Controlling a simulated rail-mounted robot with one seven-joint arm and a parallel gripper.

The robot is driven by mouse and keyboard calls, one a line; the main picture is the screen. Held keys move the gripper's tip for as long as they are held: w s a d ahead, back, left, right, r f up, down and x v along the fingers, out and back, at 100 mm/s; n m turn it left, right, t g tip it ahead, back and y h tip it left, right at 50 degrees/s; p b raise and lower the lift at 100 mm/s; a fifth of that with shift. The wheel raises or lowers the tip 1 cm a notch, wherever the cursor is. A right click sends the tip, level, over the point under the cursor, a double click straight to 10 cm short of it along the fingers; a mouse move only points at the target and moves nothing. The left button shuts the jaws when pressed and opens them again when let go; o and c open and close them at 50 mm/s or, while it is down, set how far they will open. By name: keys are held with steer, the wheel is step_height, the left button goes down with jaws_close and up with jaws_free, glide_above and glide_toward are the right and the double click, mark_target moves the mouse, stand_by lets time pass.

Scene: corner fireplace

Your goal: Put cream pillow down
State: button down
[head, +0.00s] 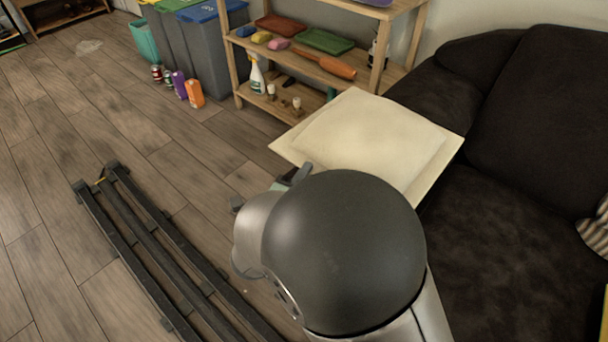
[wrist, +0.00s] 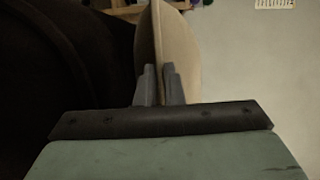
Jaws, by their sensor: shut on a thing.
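The cream pillow (head: 365,140) is square and pale, and shows beyond my arm in the head view, beside the dark sofa (head: 510,240). In the wrist view the cream pillow (wrist: 178,55) stands on edge between the two fingers of my gripper (wrist: 161,85). The fingers are shut on it. The sofa also shows as a dark mass at the left of the wrist view (wrist: 60,70). I cannot tell whether the pillow touches the sofa.
A wooden shelf (head: 360,77) with trays, bottles and small items stands behind the pillow. Grey bins (head: 215,60) and several cans and bottles stand left of it. A dark rail (head: 150,240) runs along the floor at left. The wooden floor (head: 90,120) is mostly clear.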

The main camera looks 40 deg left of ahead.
steer(key=c, duration=1.5)
jaws_free()
steer(key=shift+f, duration=0.1)
steer(key=shift+c, duration=0.2)
steer(key=shift+s+r, duration=0.1)
steer(key=shift+r, duration=0.1)
steer(key=p+v, duration=0.3)
steer(key=v, duration=0.9)
